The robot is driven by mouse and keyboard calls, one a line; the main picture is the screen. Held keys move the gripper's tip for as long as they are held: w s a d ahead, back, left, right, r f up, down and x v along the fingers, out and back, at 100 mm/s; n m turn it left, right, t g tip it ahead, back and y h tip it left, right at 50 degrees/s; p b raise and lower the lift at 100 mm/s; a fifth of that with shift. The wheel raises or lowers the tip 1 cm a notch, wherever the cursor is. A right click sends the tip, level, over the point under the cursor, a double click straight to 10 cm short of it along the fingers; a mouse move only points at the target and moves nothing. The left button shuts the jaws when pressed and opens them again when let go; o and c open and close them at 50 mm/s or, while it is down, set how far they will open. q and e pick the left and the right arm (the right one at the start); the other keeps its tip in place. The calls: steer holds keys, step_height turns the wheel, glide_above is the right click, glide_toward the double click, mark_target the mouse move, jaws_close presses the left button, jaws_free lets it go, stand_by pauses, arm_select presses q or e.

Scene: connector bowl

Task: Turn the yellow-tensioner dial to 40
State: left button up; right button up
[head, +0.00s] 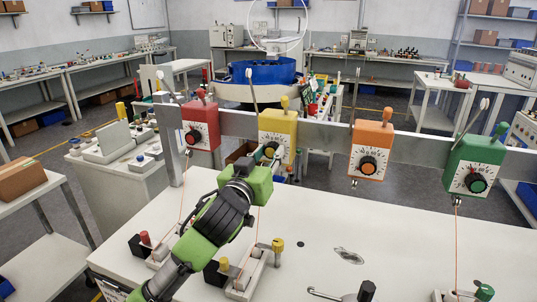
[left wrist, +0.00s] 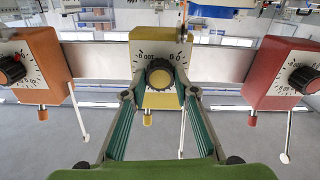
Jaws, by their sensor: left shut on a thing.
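The yellow tensioner (head: 277,127) hangs on the metal rail between the red and orange ones, a yellow box with a white scale and a black dial. In the head view my left gripper (head: 267,157) reaches up to its front and hides most of the dial. In the left wrist view the black dial (left wrist: 159,75) sits between the two fingertips of my left gripper (left wrist: 160,92), which is shut on it. The yellow box also shows there (left wrist: 155,52), upside down. The scale is partly covered, and I cannot read the setting. My right gripper is not in view.
A red tensioner (head: 201,124) is to the left; an orange one (head: 370,150) and a green one (head: 474,167) are to the right. The white table (head: 330,215) below carries small clamps with red threads. A blue bowl (head: 262,78) stands behind the rail (head: 325,130).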

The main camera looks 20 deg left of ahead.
arm_select(q)
steer(key=m+p, duration=0.4)
steer(key=m, duration=0.1)
steer(key=shift+r, duration=0.1)
steer(key=m+p, duration=0.2)
steer(key=m, duration=0.1)
steer(key=shift+m+p, duration=0.9)
steer(key=shift+m, duration=0.7)
steer(key=shift+d+f, duration=0.1)
steer(key=shift+f, duration=0.1)
steer(key=o, duration=1.1)
steer(key=shift+s, duration=0.1)
